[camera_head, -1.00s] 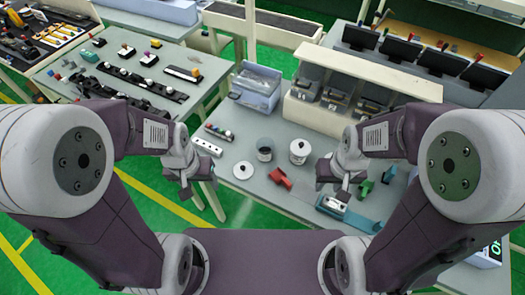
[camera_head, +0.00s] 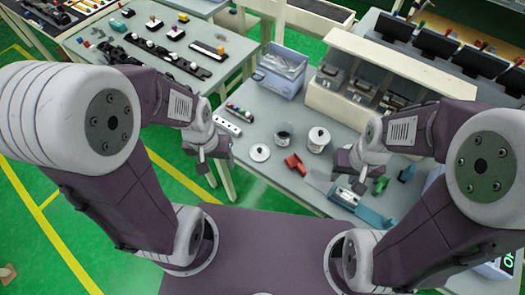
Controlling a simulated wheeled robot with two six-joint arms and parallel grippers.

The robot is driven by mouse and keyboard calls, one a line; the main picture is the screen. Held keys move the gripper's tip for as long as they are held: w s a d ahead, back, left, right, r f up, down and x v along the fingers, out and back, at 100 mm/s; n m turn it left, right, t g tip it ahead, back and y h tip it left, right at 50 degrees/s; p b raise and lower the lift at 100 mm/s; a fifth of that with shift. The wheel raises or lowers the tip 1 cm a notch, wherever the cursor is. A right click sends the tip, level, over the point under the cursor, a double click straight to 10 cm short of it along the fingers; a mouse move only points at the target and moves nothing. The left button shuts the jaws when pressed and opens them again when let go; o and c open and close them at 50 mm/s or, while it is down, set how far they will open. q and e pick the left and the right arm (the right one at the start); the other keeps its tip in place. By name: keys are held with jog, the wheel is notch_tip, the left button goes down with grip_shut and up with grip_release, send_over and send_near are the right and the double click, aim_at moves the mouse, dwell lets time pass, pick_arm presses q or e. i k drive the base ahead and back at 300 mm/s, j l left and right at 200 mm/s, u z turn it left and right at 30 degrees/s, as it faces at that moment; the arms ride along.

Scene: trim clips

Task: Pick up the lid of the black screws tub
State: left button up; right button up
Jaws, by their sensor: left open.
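A small open tub with a dark inside (camera_head: 283,137) stands on the grey worktable. A round white lid with a small knob (camera_head: 260,152) lies flat on the table just left of and in front of it. A white tub with a lid on it (camera_head: 319,138) stands to its right. I cannot read any label. My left gripper (camera_head: 207,162) is open and empty, over the table's left edge, left of the loose lid and apart from it. My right gripper (camera_head: 347,164) is right of the tubs; its fingers are too unclear to judge.
A red part (camera_head: 295,165) lies near the front edge, right of the lid. A white strip (camera_head: 227,124) lies behind the lid, a grey-blue bin (camera_head: 282,75) stands further back.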

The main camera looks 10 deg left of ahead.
aim_at(258, 153)
jog(key=j+z, duration=0.3)
jog(key=z, duration=0.15)
jog(key=i+j+z, duration=0.1)
jog(key=j+z, duration=0.55)
jog(key=z, duration=0.2)
jog(key=k+j+z, duration=0.1)
jog(key=j+z, duration=0.15)
jog(key=z, duration=0.15)
jog(key=k+j+z, duration=0.15)
jog(key=j+z, duration=0.15)
jog(key=z, duration=0.15)
jog(key=k+j+z, duration=0.15)
jog(key=z, duration=0.25)
jog(key=j, duration=0.1)
